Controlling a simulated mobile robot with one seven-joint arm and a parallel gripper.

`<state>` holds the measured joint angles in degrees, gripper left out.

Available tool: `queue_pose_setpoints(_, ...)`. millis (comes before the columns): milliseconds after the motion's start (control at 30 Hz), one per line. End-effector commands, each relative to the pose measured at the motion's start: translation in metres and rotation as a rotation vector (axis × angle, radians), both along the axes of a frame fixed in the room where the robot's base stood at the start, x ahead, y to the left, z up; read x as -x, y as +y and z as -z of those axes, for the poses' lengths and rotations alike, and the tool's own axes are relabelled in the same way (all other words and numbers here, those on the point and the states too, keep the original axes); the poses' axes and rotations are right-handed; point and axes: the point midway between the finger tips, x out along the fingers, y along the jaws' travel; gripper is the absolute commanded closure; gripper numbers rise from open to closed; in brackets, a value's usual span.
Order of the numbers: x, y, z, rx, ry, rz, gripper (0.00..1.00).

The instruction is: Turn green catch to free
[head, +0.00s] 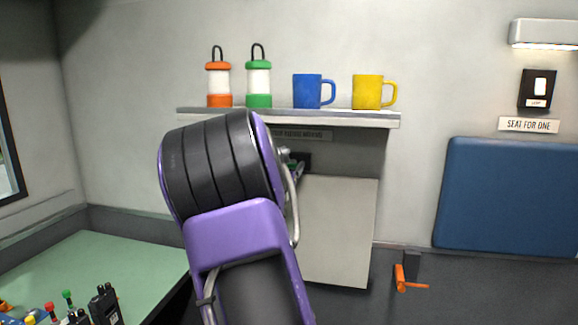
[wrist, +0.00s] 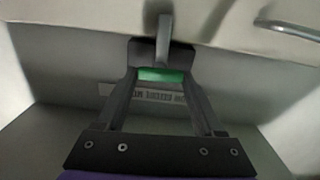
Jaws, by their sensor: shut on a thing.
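The green catch (wrist: 162,75) sits between my fingertips in the wrist view, below a dark mount (wrist: 178,53) with a grey bar in front of it. My gripper (wrist: 163,80) is shut on the catch, one finger at each side. In the head view a small bit of green (head: 296,168) shows beside a dark block below the shelf. My purple and black arm hides most of the gripper and catch there. I cannot tell which way the catch is turned.
A shelf (head: 370,119) above holds an orange lantern (head: 218,84), a green lantern (head: 259,82), a blue mug (head: 307,91) and a yellow mug (head: 367,92). A pale panel (head: 340,230) hangs below. An orange handle (head: 402,279) is lower right. A green table (head: 110,255) is left.

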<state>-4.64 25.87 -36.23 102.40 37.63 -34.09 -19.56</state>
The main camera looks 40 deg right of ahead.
Motion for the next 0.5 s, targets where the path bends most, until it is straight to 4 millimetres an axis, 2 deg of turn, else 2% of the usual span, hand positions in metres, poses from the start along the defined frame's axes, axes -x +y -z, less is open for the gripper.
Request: queue_pose_setpoints(500, -0.0021, 0.0019, -0.0039, 0.269, 0.315, -0.001, 0.86)
